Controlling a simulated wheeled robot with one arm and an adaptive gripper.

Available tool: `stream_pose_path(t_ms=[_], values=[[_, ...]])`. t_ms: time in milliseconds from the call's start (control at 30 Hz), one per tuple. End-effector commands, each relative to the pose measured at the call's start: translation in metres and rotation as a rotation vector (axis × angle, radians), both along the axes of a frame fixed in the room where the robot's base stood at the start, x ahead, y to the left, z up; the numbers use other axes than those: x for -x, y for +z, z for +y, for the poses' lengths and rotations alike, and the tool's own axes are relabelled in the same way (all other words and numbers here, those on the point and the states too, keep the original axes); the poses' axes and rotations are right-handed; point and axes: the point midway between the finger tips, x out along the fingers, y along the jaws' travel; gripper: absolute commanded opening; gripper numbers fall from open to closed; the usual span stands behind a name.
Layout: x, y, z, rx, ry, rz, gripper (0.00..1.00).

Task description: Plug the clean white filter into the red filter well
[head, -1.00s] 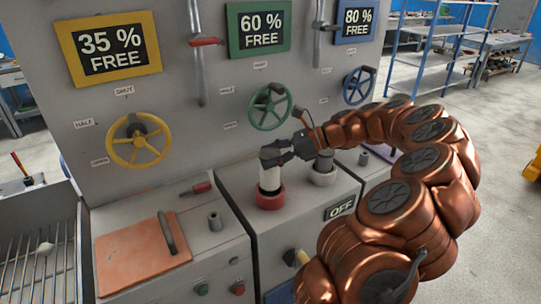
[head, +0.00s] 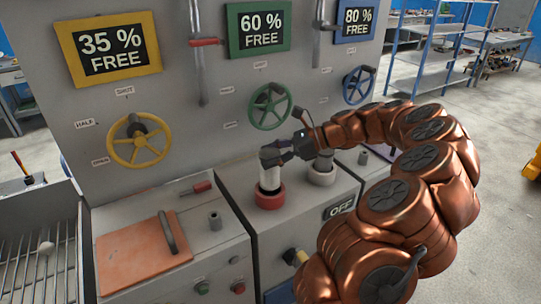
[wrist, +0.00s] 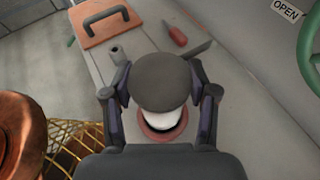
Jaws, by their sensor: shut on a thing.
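The white filter (head: 269,180) with a dark grey cap stands upright at the red filter well (head: 270,200) in the head view. Its lower end is within the red ring, but how deep it sits cannot be told. My gripper (head: 272,156) is shut on the filter's upper part, coming from the right. In the wrist view the grey cap (wrist: 160,82) is between the two fingers, with the white body below it. The red well (wrist: 163,132) shows around and under the white body.
A whitish well (head: 322,176) with a grey-topped cylinder stands to the right, close to my arm. An orange lid (head: 143,252) with a handle and a red-handled tool (head: 197,188) lie to the left. Yellow, green and blue handwheels stick out from the panel behind.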

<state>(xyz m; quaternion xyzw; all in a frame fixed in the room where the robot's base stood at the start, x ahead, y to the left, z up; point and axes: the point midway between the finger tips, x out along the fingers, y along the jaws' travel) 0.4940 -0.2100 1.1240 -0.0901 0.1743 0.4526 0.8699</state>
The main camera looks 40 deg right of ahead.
Motion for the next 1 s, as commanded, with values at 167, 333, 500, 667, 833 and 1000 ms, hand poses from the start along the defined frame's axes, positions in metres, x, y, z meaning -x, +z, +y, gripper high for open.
stream_pose_path(t_ms=[167, 333, 500, 667, 833, 1000], values=[[0.0, 0.0011, 0.0, -0.001, 0.0, -0.001, 0.18], [0.0001, 0.0011, 0.0001, -0.001, 0.0, -0.001, 0.18], [0.0, 0.0003, 0.0, 0.0, 0.0, -0.001, 0.18], [0.0, 0.0001, 0.0, -0.001, 0.0, -0.001, 0.18], [0.0, -0.0019, 0.0001, -0.001, 0.0, -0.001, 0.18], [-0.0001, -0.0055, 0.0001, -0.001, 0.0, -0.001, 0.18]])
